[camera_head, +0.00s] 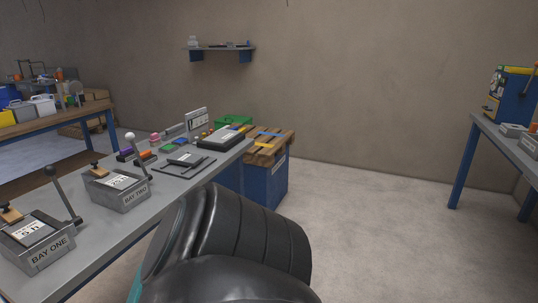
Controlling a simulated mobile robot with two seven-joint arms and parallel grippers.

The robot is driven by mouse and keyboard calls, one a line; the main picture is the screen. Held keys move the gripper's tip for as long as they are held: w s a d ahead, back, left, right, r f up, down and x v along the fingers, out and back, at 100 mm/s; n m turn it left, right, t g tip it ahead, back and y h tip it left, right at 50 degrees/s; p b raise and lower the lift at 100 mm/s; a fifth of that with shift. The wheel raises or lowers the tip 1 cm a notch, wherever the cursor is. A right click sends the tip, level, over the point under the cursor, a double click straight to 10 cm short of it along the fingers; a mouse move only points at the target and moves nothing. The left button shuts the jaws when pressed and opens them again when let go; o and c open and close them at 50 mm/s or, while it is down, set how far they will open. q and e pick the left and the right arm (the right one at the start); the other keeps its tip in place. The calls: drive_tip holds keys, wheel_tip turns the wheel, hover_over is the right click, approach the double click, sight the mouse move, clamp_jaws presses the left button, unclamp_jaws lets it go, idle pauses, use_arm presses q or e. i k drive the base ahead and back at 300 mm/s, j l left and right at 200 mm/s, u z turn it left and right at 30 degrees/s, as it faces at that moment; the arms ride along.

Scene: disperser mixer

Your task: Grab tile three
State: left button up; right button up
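No thing in view can be read as tile three. A flat dark tile-like piece with a pale label (187,158) lies on a dark plate (173,170) on the grey bench, behind the box marked BAY TWO (122,199). A thicker dark slab with a pale top (222,137) lies farther back near the bench's end. The box marked BAY ONE (47,261) stands at the near left. Its label and BAY TWO's are too small to read fully. Neither of my grippers is in view. A black arm link of mine fills the bottom middle and hides part of the bench edge.
The grey bench (98,238) runs from near left to the middle. Levers (65,195) rise beside the bay boxes. A blue crate with a wooden top (266,181) stands past its far end. Another bench (499,149) is at right. The floor between is clear.

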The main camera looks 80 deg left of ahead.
sight(177, 157)
drive_tip(key=u, duration=3.65)
drive_tip(key=i+l+u, duration=0.1)
drive_tip(key=u, duration=0.25)
drive_tip(key=l+u, duration=0.2)
drive_tip(key=u, duration=0.2)
drive_tip(key=i+l+u, duration=0.15)
drive_tip(key=l+u, duration=0.5)
drive_tip(key=l, duration=0.2)
drive_tip(key=l+u, duration=0.25)
drive_tip(key=l, duration=1.65)
drive_tip(key=i+u, duration=0.05)
